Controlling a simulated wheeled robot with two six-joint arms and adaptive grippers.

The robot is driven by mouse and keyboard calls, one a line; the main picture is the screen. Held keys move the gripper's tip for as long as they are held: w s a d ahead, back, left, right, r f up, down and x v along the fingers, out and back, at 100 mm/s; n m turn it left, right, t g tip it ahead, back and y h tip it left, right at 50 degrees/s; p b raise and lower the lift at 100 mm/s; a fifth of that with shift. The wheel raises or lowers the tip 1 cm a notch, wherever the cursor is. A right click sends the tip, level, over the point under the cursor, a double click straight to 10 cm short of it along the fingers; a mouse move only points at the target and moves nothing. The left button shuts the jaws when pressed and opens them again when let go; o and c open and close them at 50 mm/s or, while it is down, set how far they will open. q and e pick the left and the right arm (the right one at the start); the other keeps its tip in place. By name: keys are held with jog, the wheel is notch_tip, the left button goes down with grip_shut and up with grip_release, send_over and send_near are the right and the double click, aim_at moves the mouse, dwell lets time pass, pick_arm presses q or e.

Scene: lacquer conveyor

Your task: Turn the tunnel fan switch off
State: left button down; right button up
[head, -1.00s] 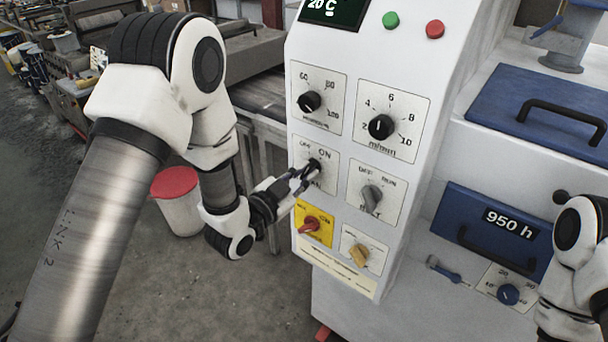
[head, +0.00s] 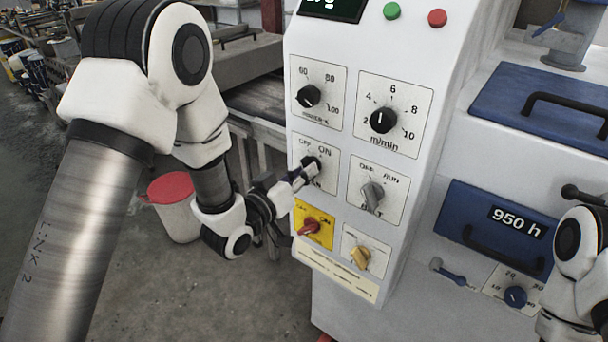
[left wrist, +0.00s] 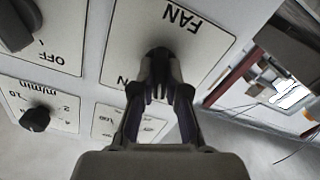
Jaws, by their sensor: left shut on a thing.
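The fan switch is a black rotary knob (head: 312,163) on a white plate (head: 326,181) marked OFF and ON, at the left of the white control panel. My left gripper (head: 308,170) reaches it from the lower left and is shut on it. In the left wrist view the closed fingertips (left wrist: 159,76) grip the dark knob (left wrist: 158,52) below the upside-down word FAN. The fingers cover much of the knob, so I cannot tell which mark it points to. My right arm shows at the right edge; its gripper is out of view.
A red-lidded bucket (head: 172,210) stands on the floor at left.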

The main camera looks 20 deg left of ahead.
pick_arm(q)
jog(key=shift+r+n, duration=0.1)
jog(key=shift+n, duration=0.7)
jog(key=c, duration=1.2)
grip_release()
jog(key=v, duration=0.7)
jog(key=shift+s+a, duration=0.15)
jog(key=shift+s, duration=0.05)
